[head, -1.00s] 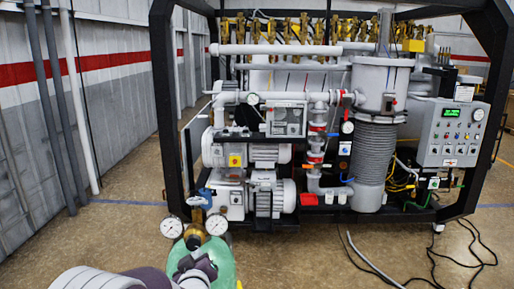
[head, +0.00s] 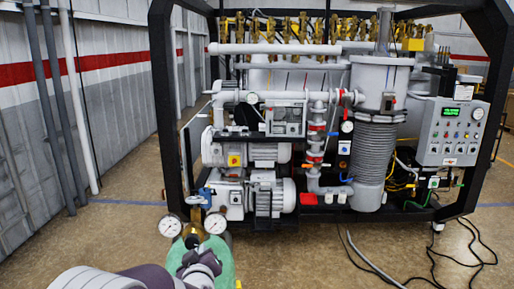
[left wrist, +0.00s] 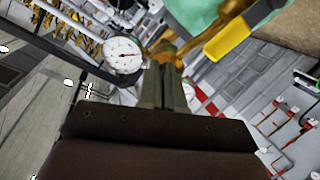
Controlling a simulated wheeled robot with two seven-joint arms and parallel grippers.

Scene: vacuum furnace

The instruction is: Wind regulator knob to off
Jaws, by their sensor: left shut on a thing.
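A green gas cylinder (head: 228,268) stands at the bottom of the head view and shows at the top of the left wrist view (left wrist: 200,12). Its brass regulator (head: 192,229) carries two round white gauges (head: 169,225) and (head: 215,223). My left gripper (head: 193,243) reaches in from the lower left, in front of the regulator. In the left wrist view, its fingers (left wrist: 166,75) are close together, with their tips at the brass regulator body (left wrist: 166,47). They are shut on the regulator knob, which is mostly hidden. My right gripper is out of view.
The vacuum furnace (head: 265,155) in its black frame stands behind the cylinder. A blue-handled valve (head: 205,195) is just above the gauges. A grey wall (head: 110,120) is at the left. Cables (head: 455,255) lie on the floor at the right.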

